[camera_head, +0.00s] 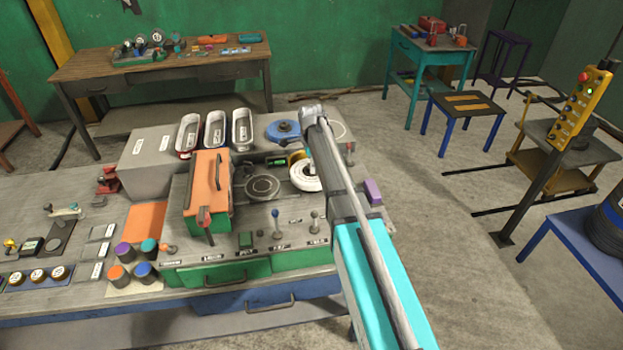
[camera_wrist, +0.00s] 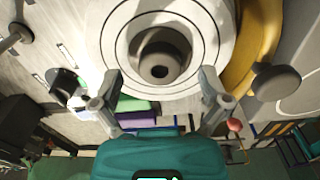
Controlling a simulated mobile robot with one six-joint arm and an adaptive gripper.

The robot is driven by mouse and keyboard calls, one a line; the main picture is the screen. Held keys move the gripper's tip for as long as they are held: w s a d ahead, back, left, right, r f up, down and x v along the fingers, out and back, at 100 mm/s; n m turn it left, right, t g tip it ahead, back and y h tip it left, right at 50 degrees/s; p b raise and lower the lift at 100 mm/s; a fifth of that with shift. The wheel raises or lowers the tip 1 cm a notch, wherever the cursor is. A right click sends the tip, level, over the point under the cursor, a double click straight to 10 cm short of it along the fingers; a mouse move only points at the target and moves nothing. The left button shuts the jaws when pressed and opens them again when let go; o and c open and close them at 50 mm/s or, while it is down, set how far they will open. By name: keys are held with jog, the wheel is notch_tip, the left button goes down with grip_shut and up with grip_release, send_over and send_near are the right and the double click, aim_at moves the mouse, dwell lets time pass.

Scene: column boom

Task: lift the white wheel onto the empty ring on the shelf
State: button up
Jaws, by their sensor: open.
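The white wheel (camera_head: 303,179) sits on the grey console, partly hidden behind my arm in the head view. In the wrist view the white wheel (camera_wrist: 112,35) fills the top middle, with a grey hub in its centre. My gripper (camera_wrist: 158,87) is open, its two fingers apart at the near side of the wheel; nothing is clearly held. I cannot tell whether they touch the rim. In the head view my arm hides the gripper. A thin empty ring (camera_head: 338,130) is marked on the raised grey shelf, right of a blue wheel (camera_head: 283,131).
Three white-lined trays (camera_head: 214,130) stand on the shelf's left. An orange box with a handle (camera_head: 208,185) stands left of a dark round plate (camera_head: 262,187). A yellow part (camera_wrist: 262,45) lies close beside the white wheel. Small levers (camera_head: 315,222) line the console's front.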

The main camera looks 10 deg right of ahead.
jog(key=shift+f+b, duration=0.4)
jog(key=shift+f, duration=0.25)
grip_shut()
dwell(0.5)
jog(key=shift+r, duration=0.15)
notch_tip(320, 180, up, 2)
jog(key=shift+r+p, duration=0.1)
jog(key=shift+p, duration=1.15)
jog(key=s+a+r+p, duration=0.3)
jog(key=s+r+p, duration=0.7)
jog(key=s, duration=0.3)
jog(key=shift+s+a+r+p, duration=0.2)
jog(key=shift+s+r+p, duration=0.05)
jog(key=shift+s+p, duration=0.05)
